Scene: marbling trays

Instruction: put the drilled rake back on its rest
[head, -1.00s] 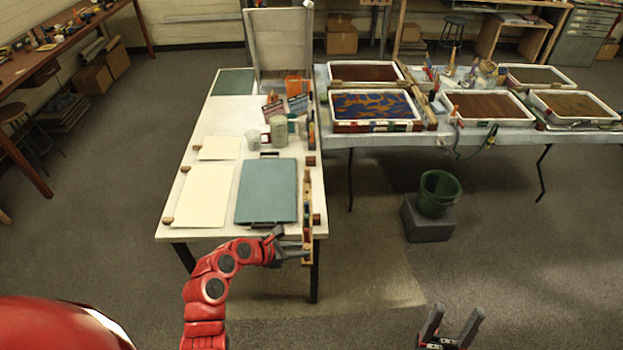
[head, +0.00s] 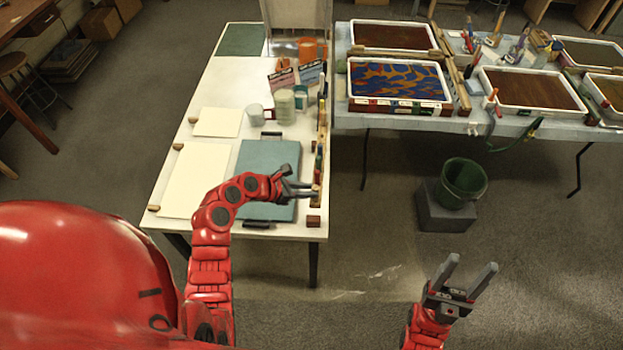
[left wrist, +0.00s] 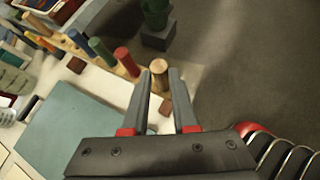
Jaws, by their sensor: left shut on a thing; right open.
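The drilled rake (head: 320,160) is a pale wooden bar with a row of coloured pegs. It lies along the white table's right edge in the head view and runs to the upper left in the left wrist view (left wrist: 117,67). My left gripper (head: 312,190) is shut on the rake's near end; a round wooden peg shows between its fingertips in the left wrist view (left wrist: 159,72). A red-brown block (head: 314,221), likely part of the rest, sits at the table's near right corner. Whether the rake touches a rest is unclear. My right gripper (head: 468,266) is open and empty over the floor.
A teal board (head: 262,212) and cream sheets (head: 188,185) lie on the white table (head: 210,225). Cups (head: 285,105) stand farther back. Marbling trays (head: 398,80) fill the second table. A green bucket (head: 463,182) stands on a grey block.

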